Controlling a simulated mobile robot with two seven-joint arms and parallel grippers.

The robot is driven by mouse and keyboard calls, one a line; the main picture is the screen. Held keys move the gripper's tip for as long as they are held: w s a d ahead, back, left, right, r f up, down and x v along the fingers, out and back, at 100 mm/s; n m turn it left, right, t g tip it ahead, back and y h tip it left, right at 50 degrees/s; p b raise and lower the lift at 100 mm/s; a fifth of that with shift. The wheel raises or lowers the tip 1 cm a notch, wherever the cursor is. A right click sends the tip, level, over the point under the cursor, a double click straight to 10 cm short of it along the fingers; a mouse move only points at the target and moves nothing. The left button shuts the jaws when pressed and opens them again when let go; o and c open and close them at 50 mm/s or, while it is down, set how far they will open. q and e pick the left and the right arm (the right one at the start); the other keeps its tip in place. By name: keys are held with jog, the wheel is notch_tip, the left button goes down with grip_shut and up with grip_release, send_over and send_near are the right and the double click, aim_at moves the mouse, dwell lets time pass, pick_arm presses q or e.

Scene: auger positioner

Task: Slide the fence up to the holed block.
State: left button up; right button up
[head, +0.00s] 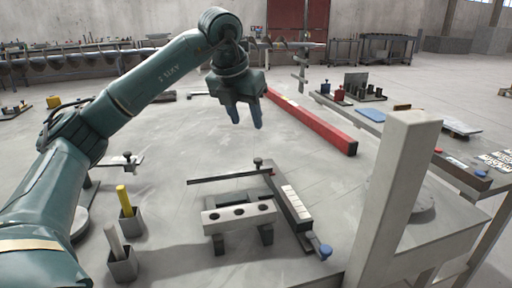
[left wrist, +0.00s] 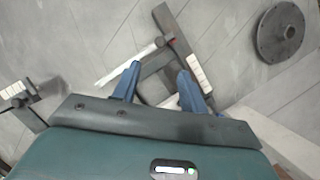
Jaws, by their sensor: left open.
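The holed block (head: 239,217) is a pale bar with several dark holes, resting on dark supports at the front middle of the table. The fence (head: 215,180) appears to be the thin dark bar behind it, with a visible gap between. A black knob (head: 258,162) stands at the fence's right end, by the dark rail with a white scale (head: 292,204). The left wrist view shows the fence (left wrist: 128,64) and scaled rail (left wrist: 187,50); my fingers partly hide the fixture. My left gripper (head: 246,117) is open and empty, raised above and behind the fence. My right gripper is out of view.
A blue knob (head: 326,251) is at the rail's near end. Two small cups with a yellow (head: 124,200) and a grey stick stand at left. A red beam (head: 318,126) lies behind right; a pale post (head: 393,190) rises at right. Table behind the fence is clear.

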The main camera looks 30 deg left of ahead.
aim_at(258, 159)
pick_arm(q)
jog(key=b+x, duration=0.2)
jog(key=x, duration=1.1)
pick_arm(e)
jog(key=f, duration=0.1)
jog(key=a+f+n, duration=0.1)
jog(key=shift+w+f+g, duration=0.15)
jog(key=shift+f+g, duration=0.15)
pick_arm(q)
jog(key=shift+c, duration=0.5)
jog(key=c, duration=0.4)
grip_shut()
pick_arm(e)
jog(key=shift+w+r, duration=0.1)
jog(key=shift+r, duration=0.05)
